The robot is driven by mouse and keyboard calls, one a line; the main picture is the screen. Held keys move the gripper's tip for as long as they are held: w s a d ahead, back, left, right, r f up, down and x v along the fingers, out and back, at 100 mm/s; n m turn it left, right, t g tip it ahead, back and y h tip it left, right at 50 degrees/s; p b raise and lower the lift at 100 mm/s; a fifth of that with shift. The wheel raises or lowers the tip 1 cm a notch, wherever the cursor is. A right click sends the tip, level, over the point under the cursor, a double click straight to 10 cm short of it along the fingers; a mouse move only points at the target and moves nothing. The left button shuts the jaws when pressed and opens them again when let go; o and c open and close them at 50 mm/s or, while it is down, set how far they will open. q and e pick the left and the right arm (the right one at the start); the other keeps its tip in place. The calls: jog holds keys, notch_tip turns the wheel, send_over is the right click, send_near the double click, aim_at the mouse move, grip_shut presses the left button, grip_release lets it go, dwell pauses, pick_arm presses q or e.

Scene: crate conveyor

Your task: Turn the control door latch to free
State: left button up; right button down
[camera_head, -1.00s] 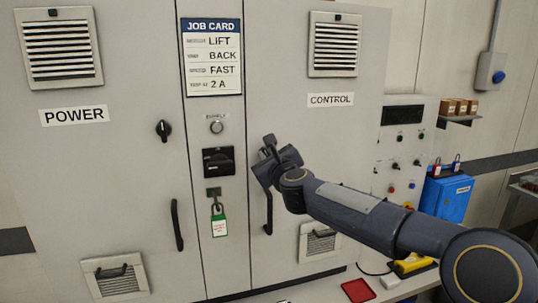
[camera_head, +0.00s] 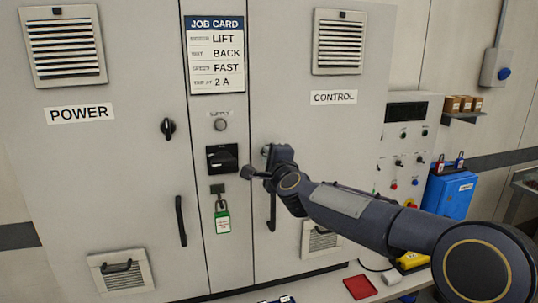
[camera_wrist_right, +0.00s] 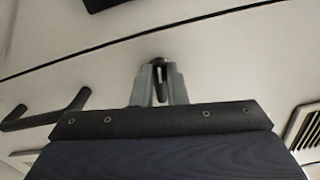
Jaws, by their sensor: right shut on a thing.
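The control door latch is a small dark handle, seen between my fingertips in the right wrist view (camera_wrist_right: 160,82). My right gripper (camera_head: 267,152) is shut on it at the left edge of the CONTROL door (camera_head: 345,130). In the right wrist view its two grey fingers (camera_wrist_right: 160,88) stand on either side of the latch. In the head view the gripper hides most of the latch, so its exact angle is hard to tell. My left gripper is not in view.
The door's black handle (camera_head: 272,212) hangs just below my right gripper. To the left are a black switch (camera_head: 222,158) and a green padlock tag (camera_head: 223,221). The POWER door has its own dark latch (camera_head: 168,128). A bench with a red tray (camera_head: 360,287) is at lower right.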

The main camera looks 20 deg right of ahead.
jog(key=shift+f+n, duration=0.1)
jog(key=shift+n, duration=0.7)
jog(key=c, duration=1.4)
grip_release()
jog(key=shift+c, duration=0.2)
jog(key=s+b, duration=0.1)
jog(key=s, duration=0.7)
jog(key=shift+b, duration=0.3)
jog(key=shift+w+d, duration=0.1)
